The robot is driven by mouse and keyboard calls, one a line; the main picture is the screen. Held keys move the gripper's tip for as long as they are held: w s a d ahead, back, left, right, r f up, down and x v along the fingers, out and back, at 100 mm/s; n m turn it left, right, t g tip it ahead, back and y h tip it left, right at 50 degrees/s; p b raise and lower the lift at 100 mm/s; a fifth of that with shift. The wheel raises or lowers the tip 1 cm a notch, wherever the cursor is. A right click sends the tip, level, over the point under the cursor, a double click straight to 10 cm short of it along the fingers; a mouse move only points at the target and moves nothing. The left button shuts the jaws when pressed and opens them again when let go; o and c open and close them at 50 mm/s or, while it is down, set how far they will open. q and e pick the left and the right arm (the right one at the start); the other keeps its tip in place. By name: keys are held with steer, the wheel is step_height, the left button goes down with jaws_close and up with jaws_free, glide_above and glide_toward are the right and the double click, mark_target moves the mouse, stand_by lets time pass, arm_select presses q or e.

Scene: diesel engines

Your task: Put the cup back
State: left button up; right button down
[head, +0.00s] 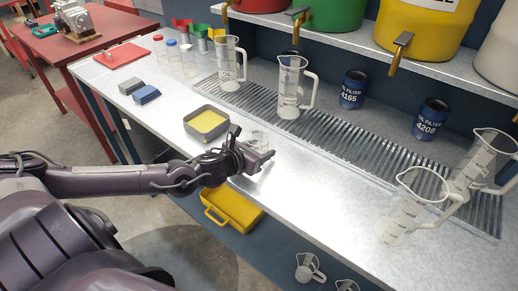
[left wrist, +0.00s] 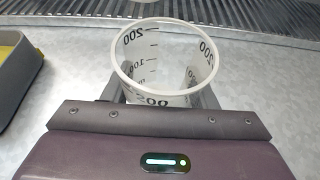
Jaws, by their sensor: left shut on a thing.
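The cup (left wrist: 165,62) is a clear, open-topped measuring cup with black 100 and 200 marks. In the left wrist view it stands upright between my two fingers. My left gripper (head: 262,156) is shut on it over the front part of the metal counter. In the head view the cup (head: 257,137) shows just behind the gripper, its lower part hidden by the jaws. I cannot tell whether its base touches the counter.
A grey tray with a yellow inside (head: 206,123) sits close left of the cup.

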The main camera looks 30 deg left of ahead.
arm_select(q)
steer(key=shift+f, duration=0.2)
steer(key=o, duration=1.1)
steer(key=shift+r, duration=0.1)
steer(key=shift+r, duration=0.25)
steer(key=shift+s, duration=0.35)
steer(key=p+v, duration=0.1)
steer(key=v, duration=1)
steer(key=shift+s+p, duration=0.15)
steer(key=shift+p, duration=0.15)
